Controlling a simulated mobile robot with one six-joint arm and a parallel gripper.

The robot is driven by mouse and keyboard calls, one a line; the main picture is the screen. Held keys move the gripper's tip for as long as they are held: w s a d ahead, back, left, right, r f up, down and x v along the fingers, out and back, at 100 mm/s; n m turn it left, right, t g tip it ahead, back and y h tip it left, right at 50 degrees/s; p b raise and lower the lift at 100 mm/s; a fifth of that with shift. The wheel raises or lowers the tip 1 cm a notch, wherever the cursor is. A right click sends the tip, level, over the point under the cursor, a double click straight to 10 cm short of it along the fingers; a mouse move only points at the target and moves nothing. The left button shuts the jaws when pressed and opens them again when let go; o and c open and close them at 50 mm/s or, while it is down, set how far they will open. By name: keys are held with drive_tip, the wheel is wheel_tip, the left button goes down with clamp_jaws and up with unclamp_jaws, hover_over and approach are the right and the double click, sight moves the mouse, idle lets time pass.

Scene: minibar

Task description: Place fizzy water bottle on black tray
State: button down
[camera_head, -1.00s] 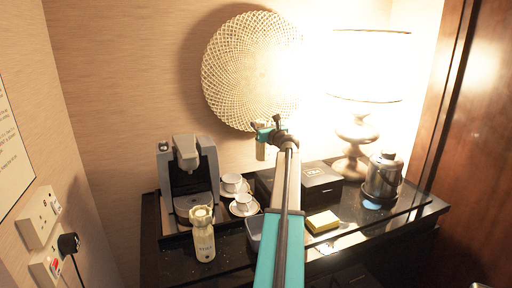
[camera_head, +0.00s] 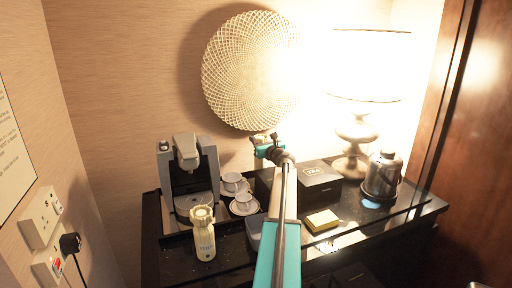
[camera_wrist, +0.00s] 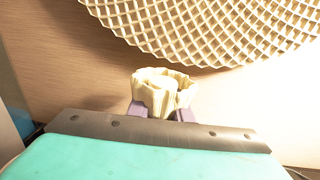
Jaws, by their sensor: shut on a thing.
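My gripper (camera_head: 264,149) is raised above the back of the counter, in front of the wall. In the wrist view its purple fingertips (camera_wrist: 160,112) are shut on a cream, fluted bottle top (camera_wrist: 162,88). The rest of that bottle is hidden behind the gripper body, and no label shows. A similar cream bottle (camera_head: 204,242) with a fluted cap stands upright at the counter's front left; its label is too small to read. A black tray (camera_head: 170,231) appears under and in front of the coffee machine, its edges hard to tell from the dark counter.
The coffee machine (camera_head: 190,172) stands at left, with white cups (camera_head: 244,203) on saucers beside it. A black box (camera_head: 320,180), a yellow pad (camera_head: 322,220), a kettle (camera_head: 383,176) and a lit lamp (camera_head: 357,135) fill the right. A woven disc (camera_head: 235,75) hangs behind my gripper.

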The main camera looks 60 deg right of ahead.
drive_tip(key=f, duration=0.3)
drive_tip(key=shift+w+d+f+p, duration=0.15)
drive_tip(key=shift+w+d+p, duration=0.15)
drive_tip(key=shift+p, duration=0.1)
drive_tip(key=shift+f, duration=0.15)
drive_tip(key=c, duration=1.6)
unclamp_jaws()
drive_tip(key=shift+s+a, duration=0.1)
